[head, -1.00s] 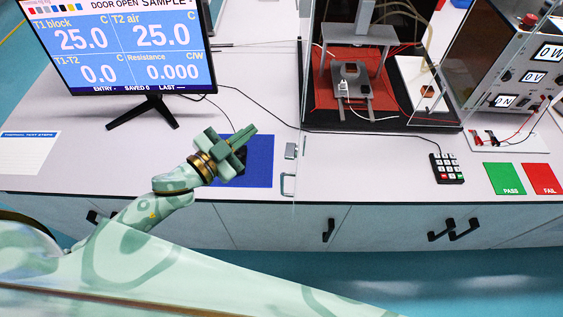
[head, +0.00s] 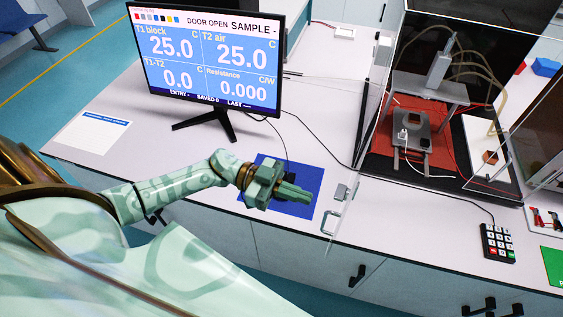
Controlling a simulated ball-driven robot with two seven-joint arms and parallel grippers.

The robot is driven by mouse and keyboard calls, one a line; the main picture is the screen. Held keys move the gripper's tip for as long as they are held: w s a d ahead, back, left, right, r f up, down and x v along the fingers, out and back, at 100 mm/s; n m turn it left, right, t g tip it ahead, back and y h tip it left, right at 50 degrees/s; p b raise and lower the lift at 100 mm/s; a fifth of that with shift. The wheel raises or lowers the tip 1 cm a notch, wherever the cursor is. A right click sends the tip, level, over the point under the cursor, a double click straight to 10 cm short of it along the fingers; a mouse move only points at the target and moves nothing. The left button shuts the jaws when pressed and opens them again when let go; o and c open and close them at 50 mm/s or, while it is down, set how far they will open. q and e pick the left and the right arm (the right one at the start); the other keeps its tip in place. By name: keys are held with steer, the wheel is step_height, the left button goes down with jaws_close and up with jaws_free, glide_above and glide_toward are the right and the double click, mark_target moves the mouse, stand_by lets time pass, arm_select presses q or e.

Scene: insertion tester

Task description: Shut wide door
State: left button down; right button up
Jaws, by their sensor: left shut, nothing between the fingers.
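The wide door (head: 352,150) is a clear panel standing open at the left of the tester enclosure, reaching toward the table's front edge. Its pale handle (head: 329,224) and a small grey latch piece (head: 342,191) are near its free edge. My left gripper (head: 298,192) is shut and empty above the blue mat, left of the door. Its fingers point right toward the latch piece and handle, with a small gap in the picture. Whether they are level in height I cannot tell. The monitor (head: 205,52) reads "DOOR OPEN". My right gripper is out of view.
The tester's black base (head: 440,178) carries a red mat and a metal fixture (head: 422,128). A blue mat (head: 270,206) lies under my left gripper. A keypad (head: 497,242) is at the right. Cables cross the table behind the gripper.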

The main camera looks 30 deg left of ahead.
arm_select(q)
steer(key=w+d+p, duration=0.1)
steer(key=d, duration=0.5)
steer(key=shift+d, duration=0.35)
steer(key=shift+w, duration=0.1)
